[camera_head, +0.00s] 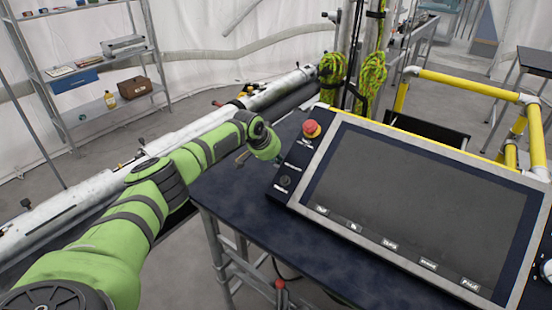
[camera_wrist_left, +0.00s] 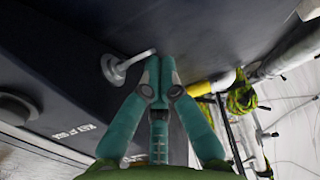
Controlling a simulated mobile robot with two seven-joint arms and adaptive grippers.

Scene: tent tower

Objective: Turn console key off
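The console (camera_head: 420,185) stands on the dark table, with a large dark screen. In the left wrist view, a small metal key (camera_wrist_left: 122,67) projects from its dark panel, with white lettering (camera_wrist_left: 78,131) nearby. My left gripper's teal fingers (camera_wrist_left: 161,74) have their tips together just right of the key, very close to its end. I cannot tell whether they touch it, and nothing shows between them. In the head view, my left arm reaches the console's left side and its gripper is mostly hidden. My right gripper is out of view.
A red push button (camera_head: 312,129) sits at the console's upper left, with a dark round knob (camera_head: 285,181) lower down. Yellow railings (camera_head: 470,84) stand behind the console. A shelf rack (camera_head: 95,75) stands far left.

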